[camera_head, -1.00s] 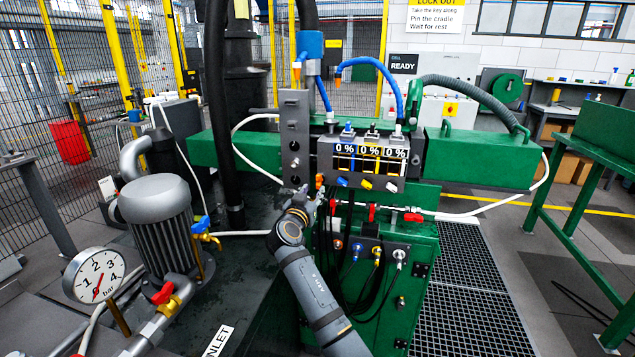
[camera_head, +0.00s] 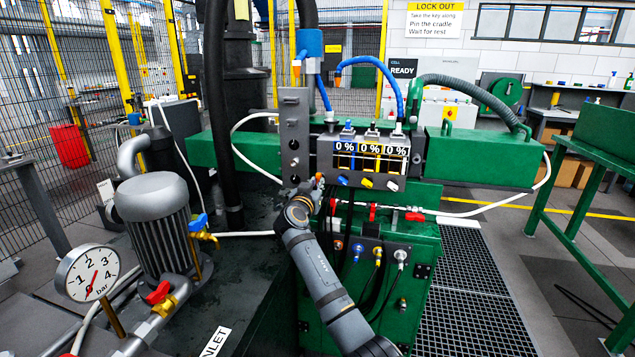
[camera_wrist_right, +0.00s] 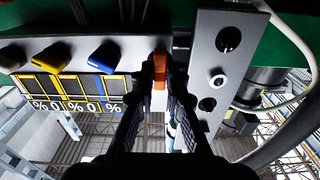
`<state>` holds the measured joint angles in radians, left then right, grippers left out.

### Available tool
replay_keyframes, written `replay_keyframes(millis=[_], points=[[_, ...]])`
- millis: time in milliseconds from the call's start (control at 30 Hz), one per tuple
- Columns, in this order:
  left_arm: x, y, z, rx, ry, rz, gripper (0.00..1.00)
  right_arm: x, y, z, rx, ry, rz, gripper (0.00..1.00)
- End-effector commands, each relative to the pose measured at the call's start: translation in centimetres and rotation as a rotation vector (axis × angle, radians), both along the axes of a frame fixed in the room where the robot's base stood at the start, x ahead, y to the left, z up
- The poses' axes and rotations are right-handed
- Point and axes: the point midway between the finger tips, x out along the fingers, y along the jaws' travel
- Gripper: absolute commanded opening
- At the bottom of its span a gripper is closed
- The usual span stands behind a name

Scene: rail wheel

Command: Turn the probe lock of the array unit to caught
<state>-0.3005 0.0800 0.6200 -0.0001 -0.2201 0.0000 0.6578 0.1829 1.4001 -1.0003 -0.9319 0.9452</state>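The array unit (camera_head: 366,158) is a dark box on the green beam, with three panels reading 0 %. Blue, yellow and white knobs sit under the panels; in the wrist view, the blue knob (camera_wrist_right: 104,56) is left of my fingers. A small orange piece (camera_head: 319,179), possibly the probe lock, is at the box's lower left corner. My right gripper (camera_head: 312,190) is at that piece. In the wrist view the orange piece (camera_wrist_right: 159,72) lies between my right gripper's fingertips (camera_wrist_right: 161,74); whether they press on it is unclear. My left gripper is out of view.
A grey plate with holes (camera_head: 295,135) stands left of the box, close beside my right fingers. Hoses and a white cable (camera_head: 240,150) run around the unit. Red-handled valves (camera_head: 414,216) and coloured connectors (camera_head: 378,252) lie below. A motor (camera_head: 155,225) and gauge (camera_head: 88,272) are at left.

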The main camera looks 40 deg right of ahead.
Motion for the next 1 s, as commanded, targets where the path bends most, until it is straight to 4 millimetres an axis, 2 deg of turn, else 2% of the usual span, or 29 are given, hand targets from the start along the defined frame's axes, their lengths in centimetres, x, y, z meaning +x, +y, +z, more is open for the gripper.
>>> replay_keyframes(millis=[267,733,1000], points=[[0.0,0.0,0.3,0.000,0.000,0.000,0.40,0.0,0.0,0.1,-0.011,0.014,0.000,0.00],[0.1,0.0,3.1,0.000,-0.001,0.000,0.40,0.0,0.0,0.1,-0.228,0.271,0.001,0.00],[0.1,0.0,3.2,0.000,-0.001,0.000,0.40,0.0,0.0,-0.1,-0.260,0.308,0.001,0.00]])
